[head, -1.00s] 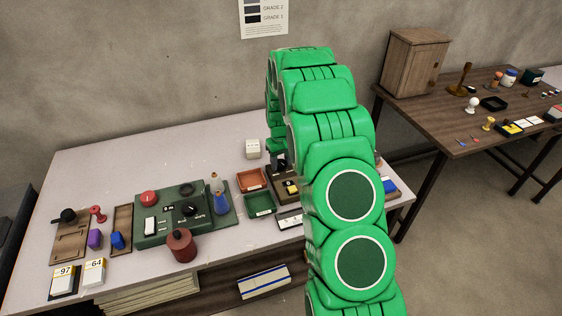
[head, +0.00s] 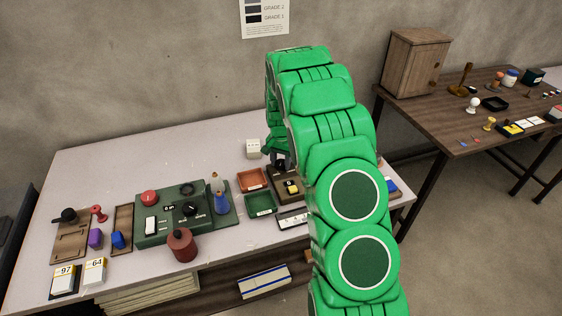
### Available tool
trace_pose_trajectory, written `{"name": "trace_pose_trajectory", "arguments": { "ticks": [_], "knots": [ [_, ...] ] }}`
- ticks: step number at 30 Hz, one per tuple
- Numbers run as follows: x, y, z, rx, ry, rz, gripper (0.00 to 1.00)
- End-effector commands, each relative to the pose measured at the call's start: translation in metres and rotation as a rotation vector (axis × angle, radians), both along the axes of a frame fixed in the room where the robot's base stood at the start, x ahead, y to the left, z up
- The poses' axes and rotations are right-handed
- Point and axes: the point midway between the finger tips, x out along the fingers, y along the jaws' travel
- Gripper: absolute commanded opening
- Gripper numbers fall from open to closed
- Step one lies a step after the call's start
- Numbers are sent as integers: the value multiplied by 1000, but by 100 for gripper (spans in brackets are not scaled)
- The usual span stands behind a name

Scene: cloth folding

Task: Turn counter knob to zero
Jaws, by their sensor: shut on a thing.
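The counter (head: 291,187) is a small dark box with a yellow part on a brown base (head: 280,199), at the right part of the light table. My gripper (head: 277,161) is at the counter's back left, low over it, and shut on the dark knob there. The knob is mostly hidden by the fingers and is too small to make out well. My green arm covers the counter's right side. The counter's reading cannot be read.
An orange tray (head: 252,187) and a green tray (head: 261,211) lie just left of the counter. A white block (head: 253,149) stands behind them. A green control panel (head: 165,228) with a red button is further left. The table's back middle is clear.

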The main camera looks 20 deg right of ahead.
Motion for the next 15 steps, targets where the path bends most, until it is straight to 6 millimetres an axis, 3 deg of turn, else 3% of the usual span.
{"name": "trace_pose_trajectory", "arguments": {
  "ticks": [15],
  "knots": [
    [0,1,0,1,2,-145,16]
  ]
}}
